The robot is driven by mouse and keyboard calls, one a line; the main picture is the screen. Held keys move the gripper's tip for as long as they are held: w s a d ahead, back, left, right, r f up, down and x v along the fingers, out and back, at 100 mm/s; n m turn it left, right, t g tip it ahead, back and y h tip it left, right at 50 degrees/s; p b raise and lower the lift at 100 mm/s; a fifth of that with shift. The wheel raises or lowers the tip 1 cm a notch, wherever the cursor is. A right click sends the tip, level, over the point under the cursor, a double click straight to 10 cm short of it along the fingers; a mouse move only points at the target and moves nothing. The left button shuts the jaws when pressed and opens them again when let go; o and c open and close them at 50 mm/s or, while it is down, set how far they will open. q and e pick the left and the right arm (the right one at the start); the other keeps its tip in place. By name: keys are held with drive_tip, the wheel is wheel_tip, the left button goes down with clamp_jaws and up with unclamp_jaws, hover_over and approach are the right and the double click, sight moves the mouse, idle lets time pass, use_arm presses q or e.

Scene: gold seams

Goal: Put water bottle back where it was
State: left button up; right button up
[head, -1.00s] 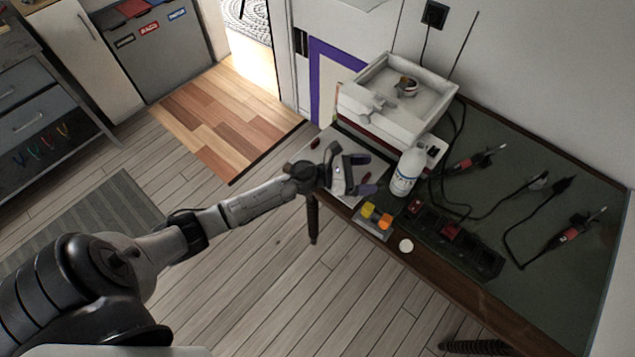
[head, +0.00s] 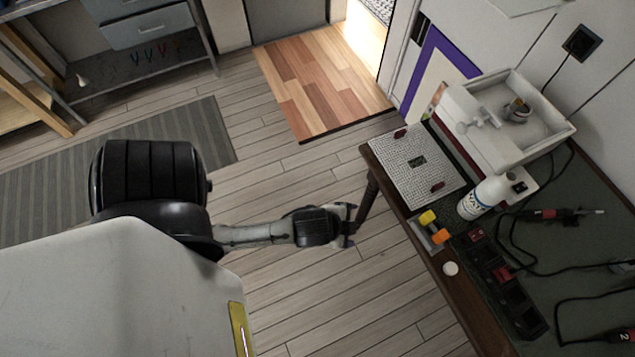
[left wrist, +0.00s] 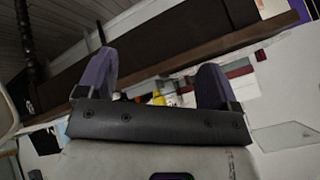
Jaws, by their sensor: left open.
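The white water bottle (head: 486,196) with a blue-lettered label stands on the workbench (head: 590,243). It is beside the perforated plate and in front of the white box. My left gripper (head: 352,225) is off the bench's left edge, over the floor beside a dark table leg, apart from the bottle. In the left wrist view its two purple-grey fingers (left wrist: 157,80) are spread with nothing between them. The bottle cannot be made out in that view. My right gripper is not in view.
A perforated white plate (head: 408,173), a white box (head: 515,147) with a small cup inside, orange-yellow pieces (head: 435,228), a white disc (head: 451,268) and a black tray (head: 510,308) crowd the bench's near side. Tools with black cables lie right. The floor left is open.

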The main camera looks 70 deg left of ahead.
use_arm(q)
drive_tip(key=s+d+n+g+h, duration=0.1)
drive_tip(key=s+d+n+g, duration=0.2)
drive_tip(key=s, duration=0.5)
drive_tip(key=shift+s+r+n+g+h, duration=0.25)
drive_tip(key=shift+s+n+g+h, duration=0.15)
